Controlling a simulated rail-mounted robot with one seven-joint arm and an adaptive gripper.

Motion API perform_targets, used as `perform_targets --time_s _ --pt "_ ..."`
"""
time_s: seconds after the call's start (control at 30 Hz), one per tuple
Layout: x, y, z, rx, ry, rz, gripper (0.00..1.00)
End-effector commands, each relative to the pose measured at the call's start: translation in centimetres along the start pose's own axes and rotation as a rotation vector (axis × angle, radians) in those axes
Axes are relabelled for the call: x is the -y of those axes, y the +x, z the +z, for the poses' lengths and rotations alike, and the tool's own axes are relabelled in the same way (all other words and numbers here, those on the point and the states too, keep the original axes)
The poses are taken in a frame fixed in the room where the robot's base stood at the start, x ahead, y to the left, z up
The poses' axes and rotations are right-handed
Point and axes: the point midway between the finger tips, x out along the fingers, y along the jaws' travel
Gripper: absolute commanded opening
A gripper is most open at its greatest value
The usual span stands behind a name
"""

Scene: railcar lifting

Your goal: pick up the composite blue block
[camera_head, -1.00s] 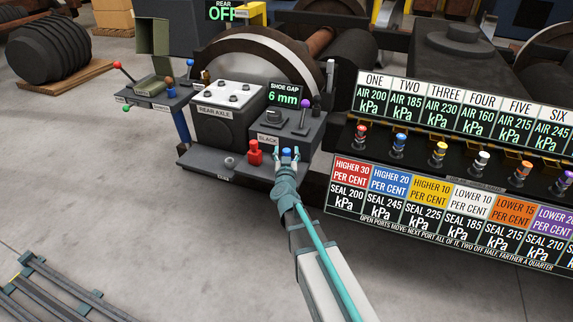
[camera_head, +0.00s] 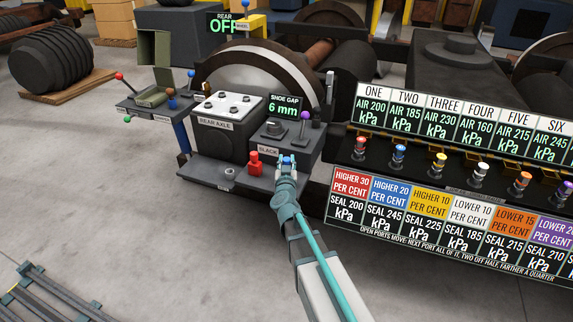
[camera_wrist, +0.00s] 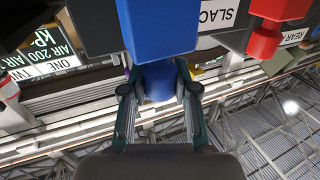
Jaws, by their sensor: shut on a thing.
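The composite blue block (camera_wrist: 157,30) fills the top middle of the wrist view, a blue box with a narrower rounded part below it. My gripper (camera_wrist: 160,90) has its two fingers on either side of that narrower part and is shut on it. In the head view the blue block (camera_head: 287,160) is a small blue patch at the tip of my gripper (camera_head: 287,167), in front of the box labelled SLACK. The gripper hides most of it there. I cannot tell whether the block still touches the ledge.
A red block (camera_head: 255,162) stands on the ledge just left of the gripper. A purple-knobbed lever (camera_head: 304,120) and the shoe gap display (camera_head: 284,103) are behind. A row of coloured plugs and the label board (camera_head: 440,215) lie to the right.

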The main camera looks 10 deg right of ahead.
Motion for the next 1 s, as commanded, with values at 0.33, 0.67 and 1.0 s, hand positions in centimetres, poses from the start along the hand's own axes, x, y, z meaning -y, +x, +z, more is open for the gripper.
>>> perform_targets --time_s 0.33,0.67,1.0 --pt "0.4 -3.5 -6.4 -0.002 0.001 -0.002 0.0" --pt "1.4 -10.6 -11.2 0.003 -0.003 -0.001 0.0" --pt "1.7 -12.5 -12.0 0.006 -0.005 0.007 0.0"
